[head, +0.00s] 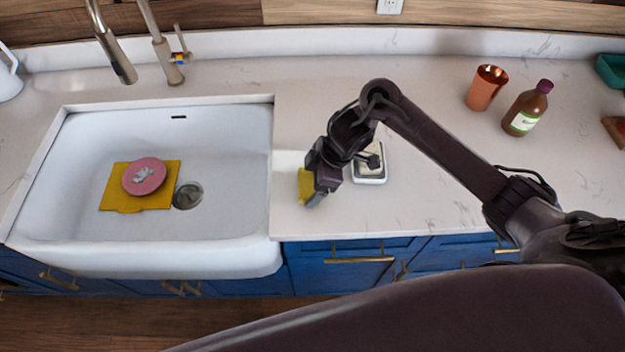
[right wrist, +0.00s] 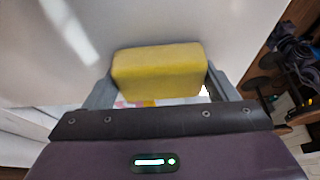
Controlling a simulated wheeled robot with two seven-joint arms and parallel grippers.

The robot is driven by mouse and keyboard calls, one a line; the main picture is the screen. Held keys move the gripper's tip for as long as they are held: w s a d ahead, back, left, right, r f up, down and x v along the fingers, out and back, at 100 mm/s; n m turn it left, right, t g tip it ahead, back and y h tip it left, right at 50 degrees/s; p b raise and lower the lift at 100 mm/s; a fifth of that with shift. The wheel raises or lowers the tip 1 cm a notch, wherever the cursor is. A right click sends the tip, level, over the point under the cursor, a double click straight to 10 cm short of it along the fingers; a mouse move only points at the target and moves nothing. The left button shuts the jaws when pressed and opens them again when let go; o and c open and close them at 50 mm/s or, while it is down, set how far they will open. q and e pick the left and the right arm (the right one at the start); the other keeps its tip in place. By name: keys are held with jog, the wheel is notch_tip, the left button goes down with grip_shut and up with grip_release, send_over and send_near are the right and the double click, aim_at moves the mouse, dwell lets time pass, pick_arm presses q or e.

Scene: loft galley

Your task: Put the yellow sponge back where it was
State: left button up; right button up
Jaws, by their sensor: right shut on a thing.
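The yellow sponge (head: 305,186) is between the jaws of my right gripper (head: 311,190), next to the sink's right edge. In the right wrist view the sponge (right wrist: 158,72) is a yellow block with a grey finger on each side. My right gripper (right wrist: 158,90) is shut on it. The head view does not clearly show whether the sponge touches the counter or is above it. A small white dish (head: 370,179) stands on the counter just right of the gripper, partly covered by my wrist. My left gripper is not in view.
The white sink (head: 225,140) holds a yellow cloth (head: 117,190) with a pink plate (head: 156,184) on it, beside the drain (head: 187,195). A copper cup (head: 484,92) and a brown bottle (head: 525,108) stand back right. The counter (head: 430,200) right of the dish is clear.

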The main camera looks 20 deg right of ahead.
jog(key=o, duration=0.4)
jog(key=shift+f, duration=0.15)
jog(key=o, duration=0.5)
jog(key=shift+c, duration=0.2)
jog(key=p+v, duration=0.1)
jog(key=v, duration=1.1)
jog(key=shift+r, duration=0.2)
